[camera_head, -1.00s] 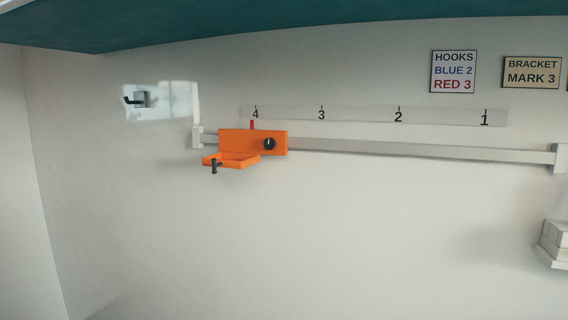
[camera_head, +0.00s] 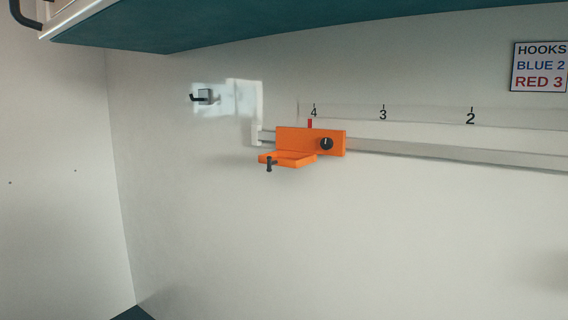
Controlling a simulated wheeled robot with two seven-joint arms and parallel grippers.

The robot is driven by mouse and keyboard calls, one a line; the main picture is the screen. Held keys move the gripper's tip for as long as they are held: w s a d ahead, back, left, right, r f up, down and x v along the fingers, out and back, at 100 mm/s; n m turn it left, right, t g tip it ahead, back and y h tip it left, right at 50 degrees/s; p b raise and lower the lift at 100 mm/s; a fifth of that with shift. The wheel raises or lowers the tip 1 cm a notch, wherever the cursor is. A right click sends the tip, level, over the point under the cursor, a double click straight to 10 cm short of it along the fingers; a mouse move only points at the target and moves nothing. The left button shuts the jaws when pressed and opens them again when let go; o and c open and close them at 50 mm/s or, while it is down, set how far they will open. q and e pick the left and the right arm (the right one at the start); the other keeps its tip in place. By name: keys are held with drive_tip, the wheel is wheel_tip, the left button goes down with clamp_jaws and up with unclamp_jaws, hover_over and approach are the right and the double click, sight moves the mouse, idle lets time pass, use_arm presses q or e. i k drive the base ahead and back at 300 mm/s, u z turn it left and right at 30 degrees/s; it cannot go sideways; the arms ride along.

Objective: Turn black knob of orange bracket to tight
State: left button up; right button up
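The orange bracket (camera_head: 292,137) sits on the grey wall rail near its left end. Its red pointer (camera_head: 310,124) stands just below the mark 4 on the scale. The black knob (camera_head: 326,144) is on the right part of the bracket's front face, with a small light mark near its top. An orange shelf part (camera_head: 287,158) juts out below, with a dark peg (camera_head: 269,164) hanging at its front. Neither of my grippers shows in the head view.
The rail (camera_head: 450,151) runs right under a numbered scale strip (camera_head: 425,114). A dark hook (camera_head: 204,97) on a pale plate is at upper left. A teal overhead panel (camera_head: 250,25) spans the top. A HOOKS sign (camera_head: 540,67) hangs at right. The wall below is clear.

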sight(325, 143)
drive_tip(key=z, duration=0.05)
drive_tip(key=k, duration=1.1)
drive_tip(key=u, duration=1.25)
drive_tip(key=i, duration=1.75)
drive_tip(key=z, duration=0.55)
drive_tip(key=i, duration=1.15)
drive_tip(key=z, duration=1.05)
drive_tip(key=i, duration=0.2)
drive_tip(key=z, duration=0.35)
